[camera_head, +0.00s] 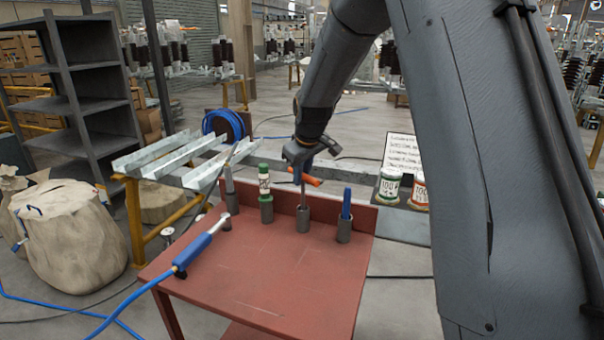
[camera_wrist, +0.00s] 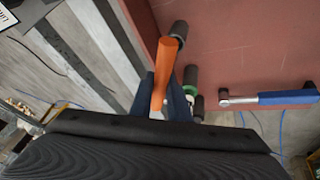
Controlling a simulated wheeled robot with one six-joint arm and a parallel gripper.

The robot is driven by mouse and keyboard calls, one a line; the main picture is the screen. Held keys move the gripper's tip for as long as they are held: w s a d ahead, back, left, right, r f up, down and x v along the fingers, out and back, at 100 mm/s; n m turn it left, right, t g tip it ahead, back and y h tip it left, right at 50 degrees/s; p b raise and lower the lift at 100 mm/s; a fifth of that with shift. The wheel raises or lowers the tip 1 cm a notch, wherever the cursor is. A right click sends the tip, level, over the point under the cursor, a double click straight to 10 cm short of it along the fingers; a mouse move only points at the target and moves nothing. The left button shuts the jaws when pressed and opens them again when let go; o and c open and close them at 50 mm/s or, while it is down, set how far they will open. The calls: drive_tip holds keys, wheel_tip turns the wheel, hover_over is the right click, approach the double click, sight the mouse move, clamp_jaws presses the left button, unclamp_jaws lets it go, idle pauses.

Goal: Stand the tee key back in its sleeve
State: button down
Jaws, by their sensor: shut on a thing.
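The tee key (camera_head: 312,180) has an orange cross handle and a thin grey shaft. In the wrist view the orange handle (camera_wrist: 162,75) lies between the blue fingers of my gripper (camera_wrist: 172,95), and the shaft is hidden. A dark sleeve (camera_wrist: 179,33) shows past the handle's end.
On the red bench (camera_head: 265,285), a green-and-white tool (camera_head: 264,180) and a blue tool (camera_head: 346,203) stand in sleeves on either side. White pots (camera_head: 388,187) and a sign (camera_head: 402,153) stand behind. The bench front is clear.

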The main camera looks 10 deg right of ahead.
drive_tip(key=shift+f+b, duration=0.45)
drive_tip(key=shift+f, duration=0.75)
drive_tip(key=c, duration=1.6)
unclamp_jaws()
drive_tip(key=shift+r, duration=0.1)
drive_tip(key=shift+b+v, duration=0.55)
drive_tip(key=shift+v, duration=3.3)
drive_tip(key=s+f+m+g, duration=0.1)
drive_tip(key=s+f, duration=0.3)
drive_tip(key=s, duration=0.7)
drive_tip(key=s+f+m+g, duration=0.2)
drive_tip(key=s+f+m, duration=0.1)
drive_tip(key=s, duration=0.8)
drive_tip(key=s+f+m+g, duration=0.1)
drive_tip(key=s+f, duration=0.4)
drive_tip(key=s, duration=0.6)
drive_tip(key=shift+s+d+f+m+g, duration=0.2)
drive_tip(key=shift+m+g, duration=0.2)
